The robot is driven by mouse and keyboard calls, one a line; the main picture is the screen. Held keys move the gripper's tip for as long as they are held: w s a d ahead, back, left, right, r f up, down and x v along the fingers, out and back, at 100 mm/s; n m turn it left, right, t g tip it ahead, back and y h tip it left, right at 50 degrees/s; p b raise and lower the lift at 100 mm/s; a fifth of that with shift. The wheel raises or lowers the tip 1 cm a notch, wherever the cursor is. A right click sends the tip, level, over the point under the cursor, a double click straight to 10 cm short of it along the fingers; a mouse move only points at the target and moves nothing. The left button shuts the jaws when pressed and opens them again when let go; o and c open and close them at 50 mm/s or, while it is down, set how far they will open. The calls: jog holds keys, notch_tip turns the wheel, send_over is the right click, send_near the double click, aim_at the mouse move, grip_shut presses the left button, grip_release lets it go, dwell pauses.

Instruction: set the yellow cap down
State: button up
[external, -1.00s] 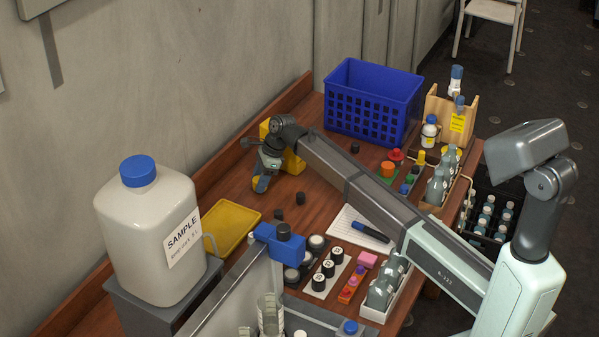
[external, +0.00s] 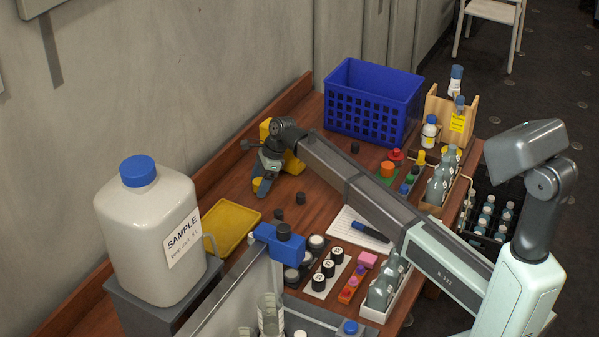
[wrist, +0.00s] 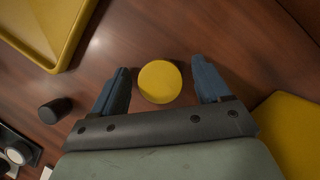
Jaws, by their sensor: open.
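The yellow cap (wrist: 159,82) is a round disc on the brown wooden table in the wrist view. It lies between the two blue fingers of my gripper (wrist: 164,88), with a gap on each side. My gripper is open and low over the table. In the external view my gripper (external: 262,187) is at the left end of the arm, near the wall side of the table. The yellow cap (external: 257,182) shows there only as a small patch of yellow by the fingers.
A yellow tray (external: 209,246) lies to the left of my gripper. A yellow block (external: 292,163) stands close behind it. Small black caps (external: 300,198) lie to the right. A blue crate (external: 372,103) stands farther back. Some bare table lies between these.

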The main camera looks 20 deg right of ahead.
jog(key=v, duration=1.4)
